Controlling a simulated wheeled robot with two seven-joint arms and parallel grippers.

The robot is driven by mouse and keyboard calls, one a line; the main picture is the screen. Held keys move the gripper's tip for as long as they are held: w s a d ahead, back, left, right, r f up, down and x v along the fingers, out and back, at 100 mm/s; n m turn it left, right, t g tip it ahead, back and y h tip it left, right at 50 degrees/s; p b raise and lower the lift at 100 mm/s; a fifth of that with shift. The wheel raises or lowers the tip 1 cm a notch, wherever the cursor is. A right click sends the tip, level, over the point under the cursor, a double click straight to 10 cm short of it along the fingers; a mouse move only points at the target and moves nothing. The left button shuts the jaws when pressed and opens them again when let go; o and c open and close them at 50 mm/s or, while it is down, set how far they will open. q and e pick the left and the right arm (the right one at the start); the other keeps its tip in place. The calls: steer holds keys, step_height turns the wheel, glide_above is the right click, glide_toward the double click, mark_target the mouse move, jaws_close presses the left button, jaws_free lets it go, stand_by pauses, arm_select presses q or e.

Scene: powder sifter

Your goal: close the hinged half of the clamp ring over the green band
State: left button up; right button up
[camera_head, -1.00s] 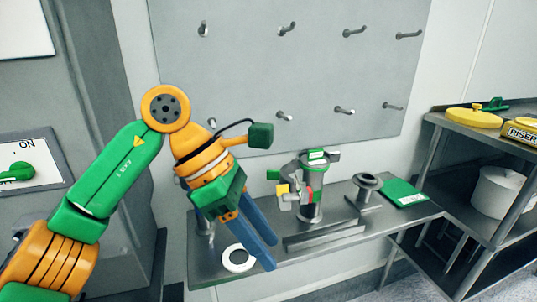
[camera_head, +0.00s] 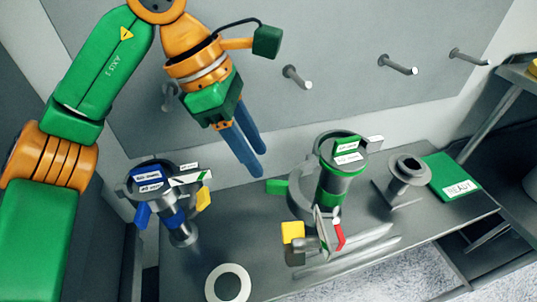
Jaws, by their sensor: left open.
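The green band (camera_head: 329,199) runs around an upright grey cylinder on the metal bench, with a green label on top. A grey clamp ring (camera_head: 298,196) stands around its left side, with a green tab at the left. A part that looks like its hinged half (camera_head: 322,232) hangs open at the front, beside a yellow block (camera_head: 293,232) and a red piece (camera_head: 338,235). The exact hinge is hard to make out. My left gripper (camera_head: 259,163), with blue fingers, is open and empty, above and left of the ring and apart from it. My right gripper is not in view.
A similar blue-banded unit (camera_head: 165,208) stands on the left. A white ring (camera_head: 228,283) lies at the front, and grey bars (camera_head: 350,252) lie right of it. A flanged grey spool (camera_head: 408,172) and green READY card (camera_head: 453,178) are on the right. Pegs (camera_head: 297,77) stick out of the wall.

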mark_target(270, 181)
arm_select(q)
steer(key=f, duration=0.1)
steer(key=s+d+f, duration=0.1)
steer(key=f, duration=0.1)
steer(key=d+f, duration=0.1)
steer(key=shift+s+d+f+p, duration=0.1)
steer(key=shift+s+f+p, duration=0.2)
steer(key=shift+s+f, duration=0.05)
steer(key=shift+w+f, duration=0.2)
steer(key=shift+w, duration=0.1)
steer(key=shift+s+r, duration=0.1)
steer(key=shift+s, duration=0.05)
jaws_close()
stand_by(0.6)
